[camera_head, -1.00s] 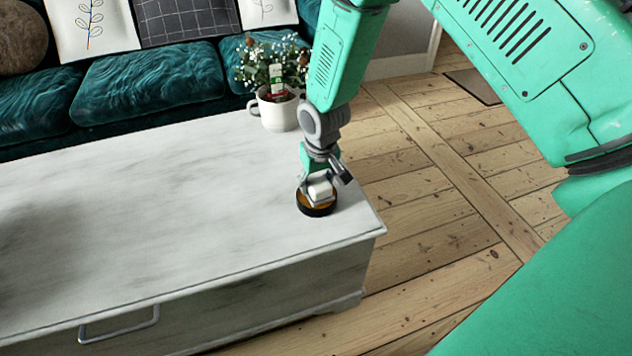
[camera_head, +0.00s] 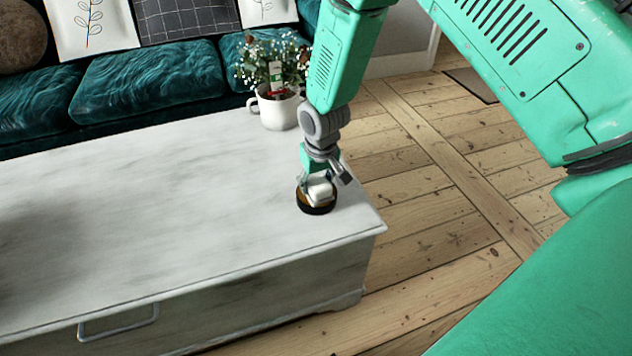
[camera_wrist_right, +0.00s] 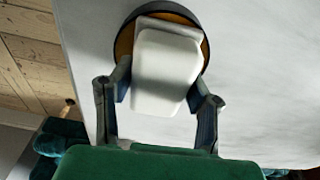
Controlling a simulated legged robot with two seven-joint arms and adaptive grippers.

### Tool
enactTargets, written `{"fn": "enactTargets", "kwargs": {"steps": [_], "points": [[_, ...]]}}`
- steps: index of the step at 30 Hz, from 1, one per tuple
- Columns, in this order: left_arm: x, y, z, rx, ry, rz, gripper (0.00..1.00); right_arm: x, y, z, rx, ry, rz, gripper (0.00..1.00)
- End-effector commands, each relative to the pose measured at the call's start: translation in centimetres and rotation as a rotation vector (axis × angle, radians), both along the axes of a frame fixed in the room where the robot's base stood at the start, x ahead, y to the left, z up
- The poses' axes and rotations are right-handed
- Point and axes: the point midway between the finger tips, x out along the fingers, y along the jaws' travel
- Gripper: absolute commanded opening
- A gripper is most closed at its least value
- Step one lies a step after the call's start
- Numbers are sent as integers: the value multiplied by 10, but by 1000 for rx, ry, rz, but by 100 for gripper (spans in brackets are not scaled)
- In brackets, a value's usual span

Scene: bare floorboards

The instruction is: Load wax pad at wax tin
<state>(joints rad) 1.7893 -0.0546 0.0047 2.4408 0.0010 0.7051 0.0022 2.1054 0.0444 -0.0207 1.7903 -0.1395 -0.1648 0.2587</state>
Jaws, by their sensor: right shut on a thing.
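The wax tin (camera_head: 317,208) is a round dark tin with an amber inside, standing near the right end of the white table. It also shows in the right wrist view (camera_wrist_right: 202,24), partly hidden behind the pad. The wax pad (camera_head: 320,190) is a white block; in the right wrist view (camera_wrist_right: 164,72) it sits between my fingers. My right gripper (camera_head: 322,182) is shut on the pad and holds it at the tin's opening. I cannot tell how firmly the pad touches the wax. In the right wrist view the fingers (camera_wrist_right: 160,88) flank the pad. My left gripper is out of view.
A white cup with a flowering plant (camera_head: 277,108) stands on the table (camera_head: 150,210) behind my right gripper. A teal sofa (camera_head: 150,80) lies beyond the table. The table's left and middle are clear; its right edge is close to the tin.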

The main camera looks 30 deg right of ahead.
Motion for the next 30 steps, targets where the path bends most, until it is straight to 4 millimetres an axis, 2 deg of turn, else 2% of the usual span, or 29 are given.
{"fn": "enactTargets", "kwargs": {"steps": [30], "points": [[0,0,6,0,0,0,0,0,0,-2,0,2,1,20]]}}
